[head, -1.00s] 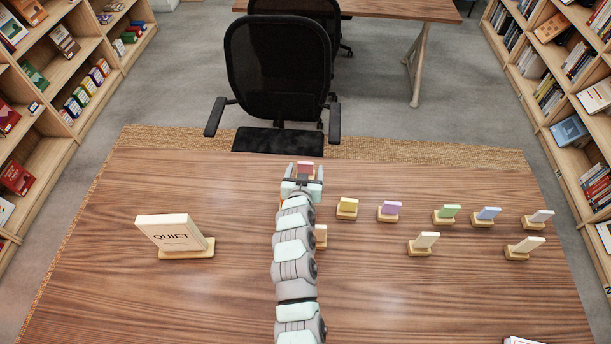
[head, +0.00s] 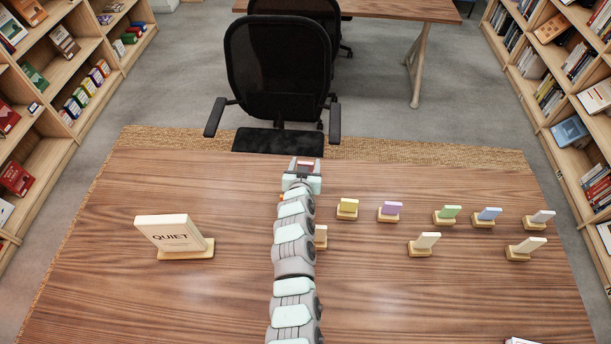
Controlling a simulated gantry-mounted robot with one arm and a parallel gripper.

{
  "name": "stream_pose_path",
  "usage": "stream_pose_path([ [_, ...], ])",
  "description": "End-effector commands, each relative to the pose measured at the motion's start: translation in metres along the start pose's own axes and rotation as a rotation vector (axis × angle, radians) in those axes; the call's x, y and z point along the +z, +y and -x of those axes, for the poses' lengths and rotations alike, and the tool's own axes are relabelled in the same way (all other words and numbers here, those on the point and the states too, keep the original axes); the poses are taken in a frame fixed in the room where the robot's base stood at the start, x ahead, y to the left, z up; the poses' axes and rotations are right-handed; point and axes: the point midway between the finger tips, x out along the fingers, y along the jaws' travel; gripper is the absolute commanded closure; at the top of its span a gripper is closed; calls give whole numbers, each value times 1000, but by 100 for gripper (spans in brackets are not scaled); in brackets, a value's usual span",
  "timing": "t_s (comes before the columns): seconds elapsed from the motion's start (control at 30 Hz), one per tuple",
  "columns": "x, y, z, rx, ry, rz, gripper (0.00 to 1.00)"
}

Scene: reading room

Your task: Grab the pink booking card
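A small pinkish-red card (head: 305,163) shows at the far side of the desk, between the fingertips of my gripper (head: 304,169). Only a small part of the card shows; its stand and lower part are hidden behind the gripper. The fingers are on the left and right of the card. I cannot tell whether they touch it or whether it stands on the desk.
Yellow (head: 347,205), purple (head: 389,208), green (head: 446,212), blue (head: 487,214) and several white cards stand in wooden holders to the right. A QUIET sign (head: 172,235) stands left. My arm partly hides a holder (head: 321,241). A chair (head: 278,70) is beyond the desk.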

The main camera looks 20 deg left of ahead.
Motion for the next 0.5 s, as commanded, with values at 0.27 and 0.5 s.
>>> stream_pose_path([
  [0.27,0,0,0,0,0,0,66],
  [0.5,0,0,0,0,0,0,85],
])
